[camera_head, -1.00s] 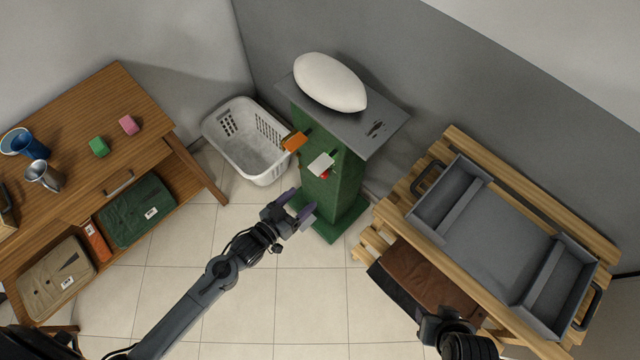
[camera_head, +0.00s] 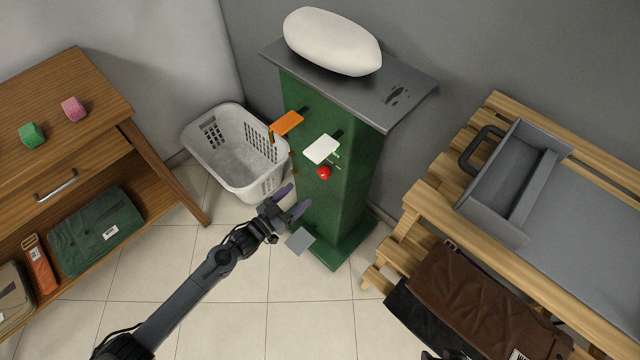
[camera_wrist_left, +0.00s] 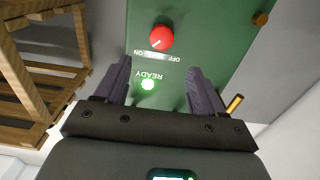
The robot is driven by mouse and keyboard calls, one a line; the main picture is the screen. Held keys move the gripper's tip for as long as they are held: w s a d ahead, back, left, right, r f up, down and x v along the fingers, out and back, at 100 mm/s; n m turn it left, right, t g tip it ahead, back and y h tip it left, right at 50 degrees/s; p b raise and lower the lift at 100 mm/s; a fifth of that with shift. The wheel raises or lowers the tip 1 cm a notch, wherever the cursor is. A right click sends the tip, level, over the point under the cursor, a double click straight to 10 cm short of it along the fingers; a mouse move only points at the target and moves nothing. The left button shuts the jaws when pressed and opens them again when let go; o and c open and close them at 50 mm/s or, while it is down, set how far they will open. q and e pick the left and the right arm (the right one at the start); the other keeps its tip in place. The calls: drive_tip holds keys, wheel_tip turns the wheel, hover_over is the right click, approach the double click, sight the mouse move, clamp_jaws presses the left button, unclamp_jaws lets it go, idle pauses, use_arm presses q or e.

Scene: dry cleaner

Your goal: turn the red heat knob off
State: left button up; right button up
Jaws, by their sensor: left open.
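The red heat knob (camera_head: 323,172) is on the front of a green press pedestal (camera_head: 335,215), below a white lever plate (camera_head: 321,149). In the left wrist view the knob (camera_wrist_left: 161,37) has a white pointer mark, and a label strip reading "OFF" and other text lies just below it. A lit green light (camera_wrist_left: 148,85) marked "READY" is nearer the gripper. My left gripper (camera_head: 290,202) is open and empty, below and left of the knob, apart from it. In the left wrist view its fingers (camera_wrist_left: 156,85) are spread, with the knob ahead of them. My right gripper is not clearly seen.
An orange lever plate (camera_head: 287,123) sticks out left of the white one. A white pillow-like form (camera_head: 332,41) rests on the pedestal's grey top. A white basket (camera_head: 222,165) stands left. A wooden rack with a grey tray (camera_head: 585,215) is right.

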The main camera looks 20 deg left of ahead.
sight(321, 174)
use_arm(q)
drive_tip(key=b+x, duration=0.3)
drive_tip(key=x, duration=0.6)
drive_tip(key=shift+w+f, duration=0.15)
drive_tip(key=shift+w, duration=0.2)
drive_tip(key=shift+b+x, duration=0.45)
drive_tip(key=shift+x, duration=0.3)
drive_tip(key=c, duration=1)
drive_tip(key=shift+c, duration=0.2)
